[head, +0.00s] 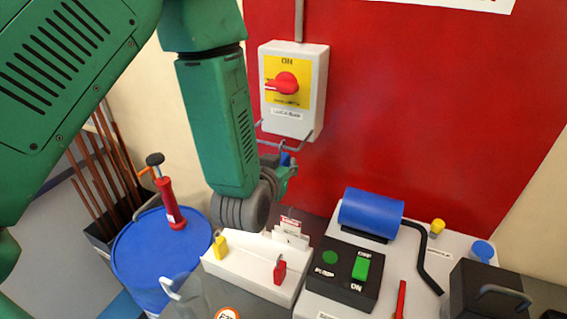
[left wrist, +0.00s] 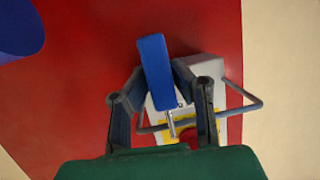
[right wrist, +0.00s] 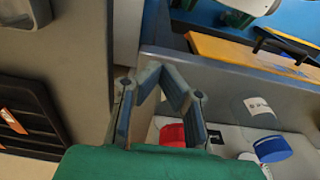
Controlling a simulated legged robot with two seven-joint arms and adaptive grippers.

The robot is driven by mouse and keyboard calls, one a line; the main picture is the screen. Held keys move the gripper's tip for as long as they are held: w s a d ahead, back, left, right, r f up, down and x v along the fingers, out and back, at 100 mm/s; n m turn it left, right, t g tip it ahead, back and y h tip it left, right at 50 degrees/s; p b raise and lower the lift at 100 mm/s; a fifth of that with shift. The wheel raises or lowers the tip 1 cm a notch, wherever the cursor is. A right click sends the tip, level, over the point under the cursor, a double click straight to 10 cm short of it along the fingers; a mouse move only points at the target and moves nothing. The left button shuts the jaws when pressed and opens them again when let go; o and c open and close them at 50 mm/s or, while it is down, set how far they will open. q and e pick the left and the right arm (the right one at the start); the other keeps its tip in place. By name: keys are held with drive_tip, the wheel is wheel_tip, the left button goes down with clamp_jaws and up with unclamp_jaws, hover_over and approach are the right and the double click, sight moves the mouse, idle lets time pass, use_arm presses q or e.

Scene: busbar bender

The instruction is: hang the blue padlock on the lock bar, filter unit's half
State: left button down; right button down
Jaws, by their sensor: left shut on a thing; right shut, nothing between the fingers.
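The blue padlock (left wrist: 155,72) is held between the fingers of my left gripper (left wrist: 160,88), its shackle pointing toward the switch box. In the head view my left gripper (head: 286,169) is just below the switch box (head: 293,90), with a bit of the blue padlock (head: 286,158) showing. The grey lock bar (head: 313,135) sticks out at both sides of the box; it also shows in the left wrist view (left wrist: 246,101). The shackle lies close to the bar there; I cannot tell whether they touch. My right gripper (right wrist: 167,72) is shut and empty.
A white tray (head: 240,265) holds a yellow padlock (head: 220,246) and a red padlock (head: 280,271). A blue drum (head: 150,255) stands at left. A black control box (head: 343,272) and a blue cylinder (head: 370,214) are at right. The red panel (head: 420,110) is clear right of the box.

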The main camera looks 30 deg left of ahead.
use_arm(q)
drive_tip(key=c, duration=1.3)
unclamp_jaws()
drive_tip(key=shift+c, duration=0.2)
drive_tip(key=shift+s+d, duration=0.1)
drive_tip(key=shift+s, duration=0.15)
drive_tip(key=v, duration=0.7)
